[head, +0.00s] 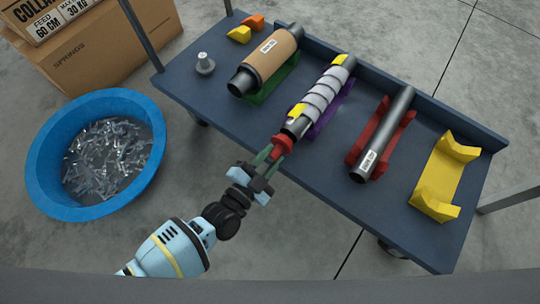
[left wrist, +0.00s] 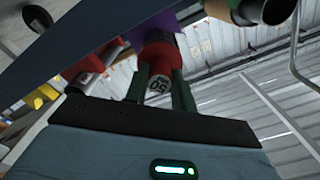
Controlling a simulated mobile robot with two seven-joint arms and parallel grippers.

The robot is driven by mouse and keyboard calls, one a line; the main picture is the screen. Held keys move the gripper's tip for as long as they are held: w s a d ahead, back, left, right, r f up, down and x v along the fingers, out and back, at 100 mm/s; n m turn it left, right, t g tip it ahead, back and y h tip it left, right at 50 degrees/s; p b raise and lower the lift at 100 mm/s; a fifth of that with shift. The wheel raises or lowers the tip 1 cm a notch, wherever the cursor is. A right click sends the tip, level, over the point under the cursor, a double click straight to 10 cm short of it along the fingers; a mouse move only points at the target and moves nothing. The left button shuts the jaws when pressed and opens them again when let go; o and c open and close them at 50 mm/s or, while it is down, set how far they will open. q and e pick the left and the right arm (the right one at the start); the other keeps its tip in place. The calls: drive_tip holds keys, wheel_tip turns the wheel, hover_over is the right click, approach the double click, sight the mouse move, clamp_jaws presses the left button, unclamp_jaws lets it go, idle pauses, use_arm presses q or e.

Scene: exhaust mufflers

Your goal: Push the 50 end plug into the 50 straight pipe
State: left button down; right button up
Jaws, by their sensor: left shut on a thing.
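The red end plug (head: 281,145) is held in my left gripper (head: 268,157) at the near end of a grey-wrapped pipe (head: 322,91) with yellow bands, which lies in a purple cradle (head: 328,112). The plug lines up roughly with this pipe and appears to meet its dark end; how deep it sits I cannot tell. In the left wrist view the plug (left wrist: 160,56) shows a round face marked 50 between the green fingers of the gripper (left wrist: 160,88). My right gripper is not in view.
The blue-grey table (head: 225,110) also bears a brown-wrapped pipe (head: 273,57) in a green cradle, a bare dark pipe (head: 388,128) in a red cradle and an empty yellow cradle (head: 443,180). A grey fitting (head: 205,64) stands alone. A blue tub (head: 45,185) of metal parts stands left.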

sight(270, 158)
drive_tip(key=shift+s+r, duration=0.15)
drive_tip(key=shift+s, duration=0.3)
use_arm(q)
drive_tip(key=shift+w+d, duration=0.3)
drive_tip(key=shift+w, duration=0.15)
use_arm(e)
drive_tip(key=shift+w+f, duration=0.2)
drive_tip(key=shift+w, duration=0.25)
use_arm(q)
drive_tip(key=shift+w+d, duration=0.2)
drive_tip(key=shift+w, duration=0.1)
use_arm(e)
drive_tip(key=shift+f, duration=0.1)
use_arm(q)
drive_tip(key=shift+w+d+b, duration=0.2)
drive_tip(key=shift+w+b, duration=0.05)
drive_tip(key=shift+b, duration=0.2)
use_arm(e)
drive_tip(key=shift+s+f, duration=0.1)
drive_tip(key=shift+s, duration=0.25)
use_arm(q)
drive_tip(key=shift+w+d, duration=0.15)
drive_tip(key=shift+w, duration=0.1)
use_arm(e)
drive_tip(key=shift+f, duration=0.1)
use_arm(q)
drive_tip(key=c, duration=1.1)
unclamp_jaws()
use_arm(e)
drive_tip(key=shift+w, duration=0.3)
